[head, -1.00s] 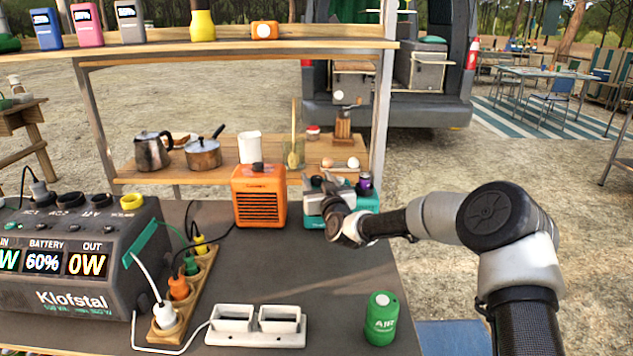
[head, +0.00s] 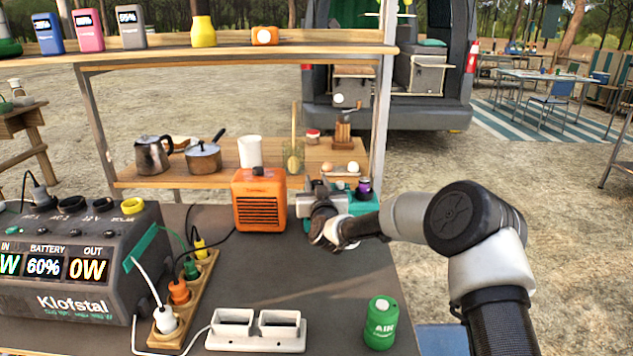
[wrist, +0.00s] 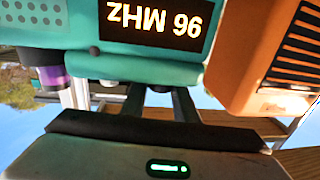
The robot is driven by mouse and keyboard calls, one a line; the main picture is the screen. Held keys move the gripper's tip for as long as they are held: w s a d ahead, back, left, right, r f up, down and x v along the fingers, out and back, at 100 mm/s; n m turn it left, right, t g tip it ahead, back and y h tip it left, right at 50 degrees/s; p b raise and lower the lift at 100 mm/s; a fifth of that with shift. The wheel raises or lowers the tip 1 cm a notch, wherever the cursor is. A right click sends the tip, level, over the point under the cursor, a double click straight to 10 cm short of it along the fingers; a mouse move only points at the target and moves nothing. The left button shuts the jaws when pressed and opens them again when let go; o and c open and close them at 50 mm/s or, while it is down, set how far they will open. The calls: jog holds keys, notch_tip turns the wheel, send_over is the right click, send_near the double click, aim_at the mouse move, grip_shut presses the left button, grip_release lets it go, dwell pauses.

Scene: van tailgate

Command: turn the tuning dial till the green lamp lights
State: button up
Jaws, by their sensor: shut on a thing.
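The teal radio (head: 364,204) stands at the back right of the dark tabletop, beside an orange box. In the wrist view the radio (wrist: 40,15) is upside down, and its display (wrist: 155,24) reads 96 MHz. My gripper (head: 316,202) is at the radio's front. In the wrist view my gripper's dark fingers (wrist: 160,100) reach to the radio just below the display and are shut on the tuning dial, which is mostly hidden. A purple knob (wrist: 52,77) sticks out beside them. I cannot make out a lit green lamp on the radio; the green light is on my gripper.
The orange box (head: 259,199) stands close to the radio. A power station (head: 80,265), a plug strip (head: 187,300), a white twin holder (head: 256,328) and a green can (head: 381,322) are on the tabletop. The middle of the tabletop is clear.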

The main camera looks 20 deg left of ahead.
jog(key=shift+m+t+h+p, duration=0.45)
jog(key=shift+m+h, duration=0.65)
jog(key=shift+h, duration=0.7)
jog(key=o, duration=1.1)
jog(key=shift+c, duration=0.2)
jog(key=shift+s, duration=0.1)
jog(key=s+d+p, duration=0.2)
jog(key=s+d, duration=0.1)
jog(key=s, duration=1.4)
